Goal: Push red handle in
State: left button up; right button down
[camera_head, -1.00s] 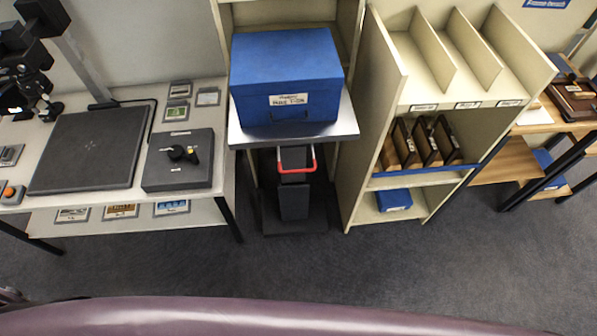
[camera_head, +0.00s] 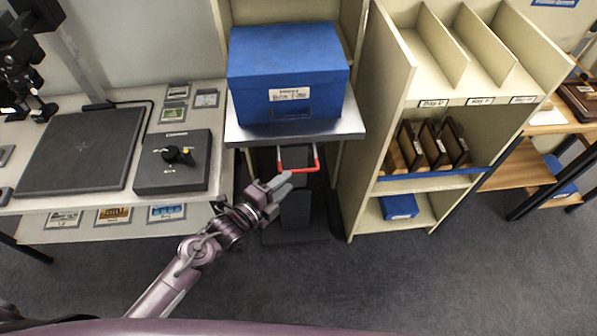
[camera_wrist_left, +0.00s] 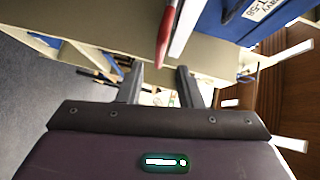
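The red handle (camera_head: 315,160) is a U-shaped bar below the front edge of the metal shelf (camera_head: 345,130) under the blue box (camera_head: 287,70). In the left wrist view the red handle (camera_wrist_left: 165,38) appears at the top, just beyond and above the fingers. My left gripper (camera_head: 283,184) is just in front of the handle's left corner, overlapping it in the head view. Its two fingers (camera_wrist_left: 159,85) are apart with nothing between them. I cannot tell whether a finger touches the handle. My right gripper is in neither view.
A table on the left holds a flat black pad (camera_head: 80,150) and a black box with a knob (camera_head: 174,160). A cream shelf unit (camera_head: 362,170) with dividers stands right of the handle. A dark pedestal (camera_head: 295,215) stands below the shelf. The floor (camera_head: 440,280) in front is clear.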

aim_at(299, 170)
pick_arm(q)
jog(key=x, duration=0.6)
jog(key=shift+w+d, duration=0.15)
jog(key=shift+c, duration=0.2)
grip_shut()
